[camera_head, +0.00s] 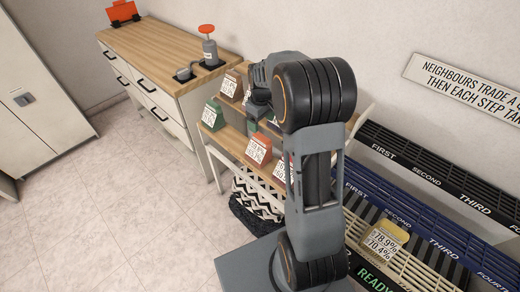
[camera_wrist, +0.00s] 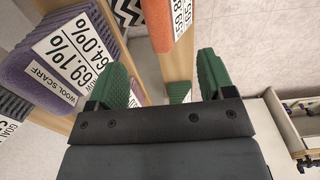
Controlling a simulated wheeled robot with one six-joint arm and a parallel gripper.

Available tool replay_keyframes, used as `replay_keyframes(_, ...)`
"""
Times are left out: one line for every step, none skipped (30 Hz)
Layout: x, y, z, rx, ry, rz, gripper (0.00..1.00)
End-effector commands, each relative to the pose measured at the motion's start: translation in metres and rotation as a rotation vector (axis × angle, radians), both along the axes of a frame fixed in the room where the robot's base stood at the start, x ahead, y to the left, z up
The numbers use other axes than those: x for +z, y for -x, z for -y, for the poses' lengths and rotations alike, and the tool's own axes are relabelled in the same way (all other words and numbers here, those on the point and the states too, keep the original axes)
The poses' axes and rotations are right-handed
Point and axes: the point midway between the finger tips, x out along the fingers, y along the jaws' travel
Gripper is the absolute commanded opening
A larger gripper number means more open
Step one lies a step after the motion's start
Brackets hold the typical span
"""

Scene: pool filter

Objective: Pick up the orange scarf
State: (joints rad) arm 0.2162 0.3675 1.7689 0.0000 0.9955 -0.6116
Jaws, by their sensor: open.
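An orange block-like item with a white number label, likely the orange scarf (camera_head: 259,146), stands on the lower front shelf of a wooden rack in the head view. In the wrist view, an orange item (camera_wrist: 157,22) with a white label shows at the top centre, partly cut off by the frame edge; its name cannot be read. In the head view my arm hides most of the gripper.
A purple item labelled wool scarf (camera_wrist: 85,50) is close left of my gripper. Green (camera_head: 213,114) and brown (camera_head: 231,84) labelled items share the rack (camera_head: 235,141). A patterned basket (camera_head: 256,190) sits below. Slatted shelves (camera_head: 400,205) run right. Floor at left is clear.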

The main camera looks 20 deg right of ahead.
Motion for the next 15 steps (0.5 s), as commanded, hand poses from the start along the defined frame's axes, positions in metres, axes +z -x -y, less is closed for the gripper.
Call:
replay_keyframes(0.007,-0.002,-0.003,0.023,0.004,0.017,0.80)
replay_keyframes(0.009,-0.002,-0.004,0.054,0.005,0.018,0.83)
replay_keyframes(0.011,-0.002,-0.005,0.103,0.006,0.018,0.87)
replay_keyframes(0.013,-0.002,-0.005,0.150,0.007,0.020,0.90)
replay_keyframes(0.015,-0.002,-0.006,0.203,0.009,0.020,0.93)
replay_keyframes(0.018,-0.002,-0.007,0.283,0.010,0.021,0.96)
replay_keyframes(0.020,-0.002,-0.008,0.348,0.012,0.022,0.99)
replay_keyframes(0.022,-0.001,-0.008,0.416,0.013,0.021,1.00)
replay_keyframes(0.024,-0.001,-0.009,0.510,0.015,0.021,1.00)
replay_keyframes(0.025,0.000,-0.010,0.582,0.016,0.018,1.00)
replay_keyframes(0.027,0.000,-0.010,0.652,0.017,0.017,1.00)
replay_keyframes(0.029,0.001,-0.011,0.745,0.017,0.015,1.00)
replay_keyframes(0.030,0.001,-0.011,0.813,0.018,0.014,1.00)
replay_keyframes(0.031,0.001,-0.011,0.878,0.018,0.013,1.00)
replay_keyframes(0.032,0.002,-0.012,0.964,0.019,0.011,1.00)
